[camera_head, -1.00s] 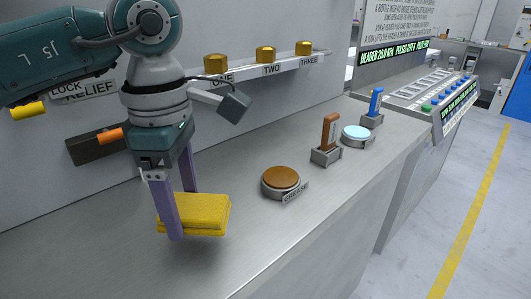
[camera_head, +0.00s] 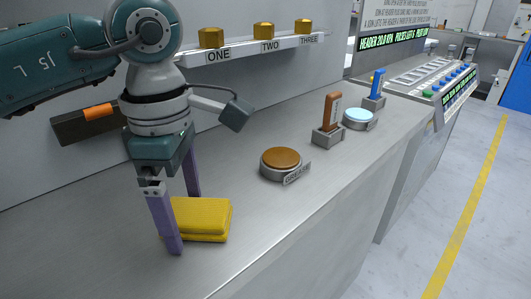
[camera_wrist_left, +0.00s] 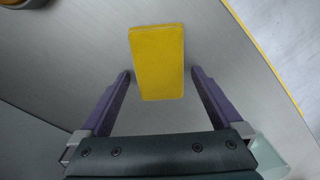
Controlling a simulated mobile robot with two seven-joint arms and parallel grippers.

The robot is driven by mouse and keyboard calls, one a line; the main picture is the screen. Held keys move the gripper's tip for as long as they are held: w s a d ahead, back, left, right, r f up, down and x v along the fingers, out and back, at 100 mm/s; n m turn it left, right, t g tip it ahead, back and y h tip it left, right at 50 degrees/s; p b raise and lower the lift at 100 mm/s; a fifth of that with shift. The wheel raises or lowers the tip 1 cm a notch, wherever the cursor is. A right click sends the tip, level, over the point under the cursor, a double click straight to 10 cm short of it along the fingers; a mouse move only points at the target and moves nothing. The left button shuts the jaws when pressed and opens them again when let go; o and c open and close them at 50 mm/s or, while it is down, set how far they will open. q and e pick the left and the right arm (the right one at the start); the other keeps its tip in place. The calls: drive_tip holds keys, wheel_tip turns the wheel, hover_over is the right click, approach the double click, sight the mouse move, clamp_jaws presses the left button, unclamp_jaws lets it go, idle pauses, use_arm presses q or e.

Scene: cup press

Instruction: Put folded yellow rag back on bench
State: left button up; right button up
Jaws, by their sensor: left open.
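The folded yellow rag (camera_head: 205,219) lies flat on the grey metal bench (camera_head: 110,240). My left gripper (camera_head: 184,222) is low over the bench, with its purple fingers open on either side of the rag. In the left wrist view the rag (camera_wrist_left: 158,62) sits between the fingertips (camera_wrist_left: 160,72), with a narrow gap on each side. The far fingertip is partly hidden behind the rag in the head view. My right gripper is not in view.
A round brown grease pad (camera_head: 281,160), a brown lever (camera_head: 331,115), a light blue button (camera_head: 359,117) and a blue lever (camera_head: 377,85) stand to the right. A shelf with gold knobs (camera_head: 211,38) is behind. The bench's front edge is near.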

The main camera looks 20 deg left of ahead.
sight(184, 210)
use_arm(q)
drive_tip(key=shift+r, duration=0.35)
wheel_tip(184, 210, up, 12)
drive_tip(key=p, duration=0.1)
drive_tip(key=shift+f, duration=0.15)
